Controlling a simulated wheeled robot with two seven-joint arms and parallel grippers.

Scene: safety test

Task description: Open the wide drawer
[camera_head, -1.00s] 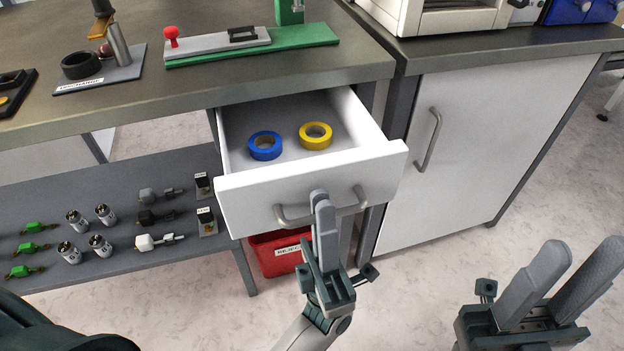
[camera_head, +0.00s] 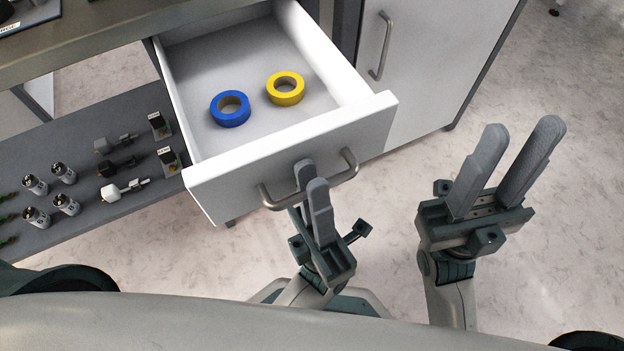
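The wide white drawer (camera_head: 330,133) is pulled well out from under the workbench, its inside in plain view. A blue tape roll (camera_head: 230,109) and a yellow tape roll (camera_head: 286,89) lie flat in it. Its front carries a grey bar handle (camera_head: 349,168). My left gripper (camera_head: 311,180) is at the middle of this handle, one finger on each side of the bar, and looks shut on it. The fingers hide the bar's middle. My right gripper (camera_head: 522,127) is open and empty, right of the drawer above the floor.
A grey lower shelf (camera_head: 85,145) at left holds several small cylinders and fittings. A white cabinet door (camera_head: 425,70) with a bar handle stands right of the drawer. The floor (camera_head: 560,240) at right is clear.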

